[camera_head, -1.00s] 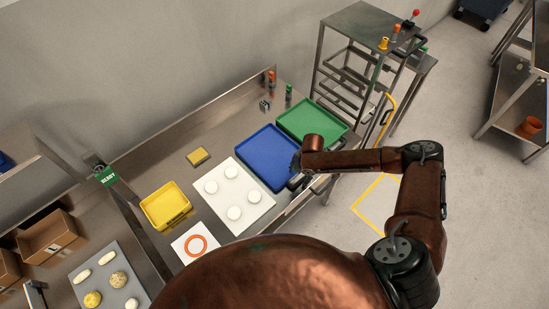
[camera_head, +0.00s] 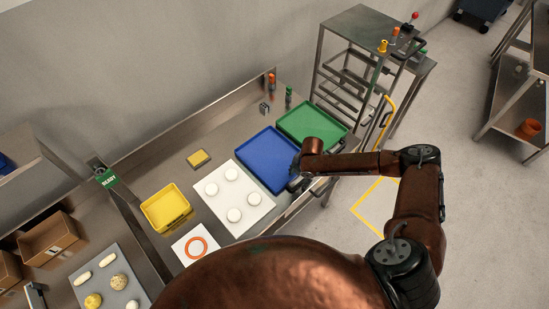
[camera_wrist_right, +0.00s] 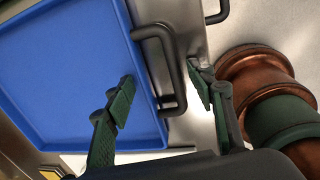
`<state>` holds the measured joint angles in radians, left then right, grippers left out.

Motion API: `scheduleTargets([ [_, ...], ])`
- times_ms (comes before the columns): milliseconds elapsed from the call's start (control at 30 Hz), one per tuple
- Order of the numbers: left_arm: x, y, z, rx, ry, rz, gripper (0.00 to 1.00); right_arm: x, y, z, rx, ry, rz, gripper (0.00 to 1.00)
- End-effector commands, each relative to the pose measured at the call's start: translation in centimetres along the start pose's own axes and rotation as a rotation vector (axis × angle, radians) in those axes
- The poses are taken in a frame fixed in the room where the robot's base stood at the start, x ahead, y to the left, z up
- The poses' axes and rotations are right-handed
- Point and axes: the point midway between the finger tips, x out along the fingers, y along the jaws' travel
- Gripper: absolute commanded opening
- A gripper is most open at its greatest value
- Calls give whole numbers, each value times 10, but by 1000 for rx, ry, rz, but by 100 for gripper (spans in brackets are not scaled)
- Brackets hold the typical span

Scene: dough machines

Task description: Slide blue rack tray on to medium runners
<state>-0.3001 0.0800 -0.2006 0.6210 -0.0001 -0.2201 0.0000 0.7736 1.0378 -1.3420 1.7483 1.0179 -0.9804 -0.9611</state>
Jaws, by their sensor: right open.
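The blue tray (camera_head: 266,158) lies flat on the steel table, between the green tray and the white board. In the right wrist view the blue tray (camera_wrist_right: 65,75) fills the left side, with its dark handle (camera_wrist_right: 165,65) on the near edge. My right gripper (camera_head: 297,180) is at that edge in the head view. In the wrist view my right gripper (camera_wrist_right: 165,92) is open, its green-padded fingers on either side of the handle, not closed on it. The metal rack (camera_head: 345,75) with its runners stands at the back right. My left gripper is not in view.
The green tray (camera_head: 311,124) lies beside the blue tray, on the rack side. The white board (camera_head: 233,197) with several dough pieces and a yellow bin (camera_head: 166,207) are to the left. Small bottles (camera_head: 289,92) stand near the table's back corner. Floor right of the table is open.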

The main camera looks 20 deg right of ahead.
Motion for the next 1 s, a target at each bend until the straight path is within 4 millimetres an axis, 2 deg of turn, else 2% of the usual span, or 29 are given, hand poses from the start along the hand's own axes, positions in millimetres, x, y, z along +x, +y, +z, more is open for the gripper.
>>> scheduleTargets([
  [833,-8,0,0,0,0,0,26,0,1,0,-1,0,1,50],
  [1000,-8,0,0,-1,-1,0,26,0,1,0,0,0,1,40],
])
